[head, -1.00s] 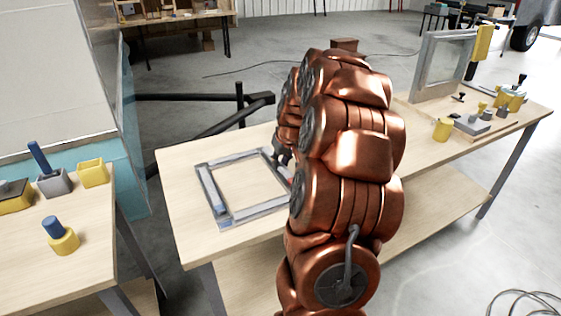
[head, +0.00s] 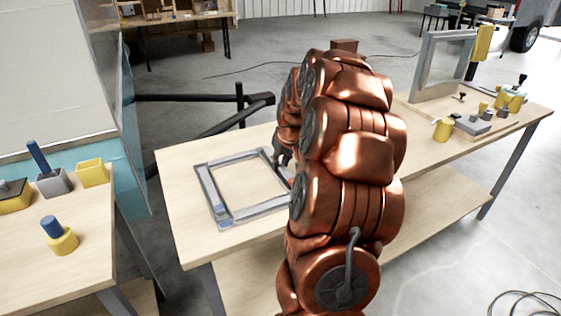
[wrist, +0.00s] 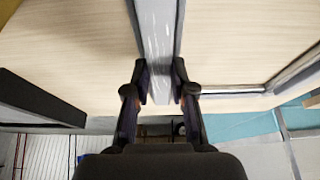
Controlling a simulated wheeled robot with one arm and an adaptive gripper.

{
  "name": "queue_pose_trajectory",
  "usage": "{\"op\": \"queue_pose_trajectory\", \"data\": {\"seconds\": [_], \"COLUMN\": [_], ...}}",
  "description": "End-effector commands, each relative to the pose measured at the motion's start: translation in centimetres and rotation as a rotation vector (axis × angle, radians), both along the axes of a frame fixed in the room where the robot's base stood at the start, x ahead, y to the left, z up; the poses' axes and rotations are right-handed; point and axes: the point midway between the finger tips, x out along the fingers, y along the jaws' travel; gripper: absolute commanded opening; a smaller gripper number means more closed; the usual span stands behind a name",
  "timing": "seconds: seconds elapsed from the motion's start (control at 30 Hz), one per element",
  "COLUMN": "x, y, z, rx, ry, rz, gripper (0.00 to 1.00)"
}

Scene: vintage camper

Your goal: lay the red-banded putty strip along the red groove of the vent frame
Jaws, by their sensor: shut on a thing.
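The grey vent frame (head: 213,205) lies flat on the wooden bench in the head view. Pale strips show along its left, far and near sides; my arm hides much of its right side. My gripper (wrist: 160,88) is shut on a pale grey, white-streaked strip (wrist: 157,40), with a finger on each side. Darker grey edges run alongside this strip in the wrist view. I cannot tell whether it touches the groove floor. No red band or red groove shows clearly. In the head view the gripper (head: 281,160) is mostly hidden behind my arm, at the frame's right side.
The bench (head: 180,235) is bare around the frame. A yellow cup (head: 442,130), small tools and an upright panel (head: 440,65) stand on its right part. A nearer left table holds a yellow box (head: 92,172) and a yellow pot with a blue top (head: 62,241).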

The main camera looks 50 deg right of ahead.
Motion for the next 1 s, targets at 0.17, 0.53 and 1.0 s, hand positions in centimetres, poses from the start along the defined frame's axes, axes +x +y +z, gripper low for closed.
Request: {"op": "queue_pose_trajectory", "data": {"seconds": [0.17, 0.53, 1.0], "x": [0.0, 0.0, 0.0], "y": [0.0, 0.0, 0.0], "z": [-0.26, -0.7, -0.67], "rx": [0.0, 0.0, 0.0], "ry": [0.0, 0.0, 0.0], "rz": [0.0, 0.0, 0.0], "gripper": [0.0, 0.0, 0.5]}}
